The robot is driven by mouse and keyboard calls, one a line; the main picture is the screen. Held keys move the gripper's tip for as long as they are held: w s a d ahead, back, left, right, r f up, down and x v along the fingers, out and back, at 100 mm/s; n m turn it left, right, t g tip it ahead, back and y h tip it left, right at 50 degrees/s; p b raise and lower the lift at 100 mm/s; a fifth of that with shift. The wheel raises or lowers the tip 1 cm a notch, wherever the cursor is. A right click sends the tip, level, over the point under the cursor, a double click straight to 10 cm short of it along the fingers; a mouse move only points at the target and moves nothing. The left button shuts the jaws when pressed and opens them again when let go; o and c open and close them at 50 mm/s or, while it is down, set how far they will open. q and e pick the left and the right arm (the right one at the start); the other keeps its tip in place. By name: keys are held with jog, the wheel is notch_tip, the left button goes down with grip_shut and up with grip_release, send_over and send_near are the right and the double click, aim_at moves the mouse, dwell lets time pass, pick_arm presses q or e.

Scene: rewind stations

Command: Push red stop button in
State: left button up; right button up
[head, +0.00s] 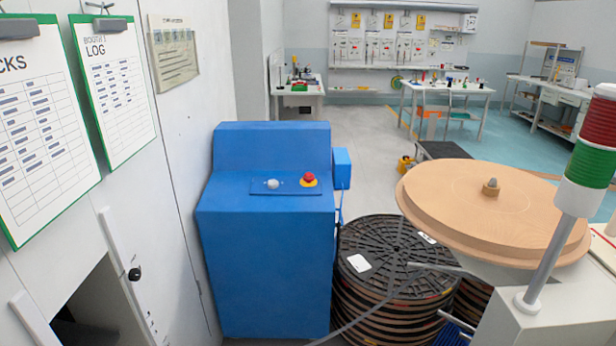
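A red stop button (309,177) with a yellow ring at its base sits on the sloped top panel of a blue console (265,260). A pale round knob (272,184) is on the same dark blue panel strip, to the left of the red button. From this view I cannot tell whether the red button is pressed in or out. Neither of my grippers is in view.
A wall with clipboards (115,90) runs close along the left. Stacked black reels (395,262) and a large wooden disc (488,208) stand right of the console. A signal light post (584,160) rises at the right. Open floor (370,140) lies behind.

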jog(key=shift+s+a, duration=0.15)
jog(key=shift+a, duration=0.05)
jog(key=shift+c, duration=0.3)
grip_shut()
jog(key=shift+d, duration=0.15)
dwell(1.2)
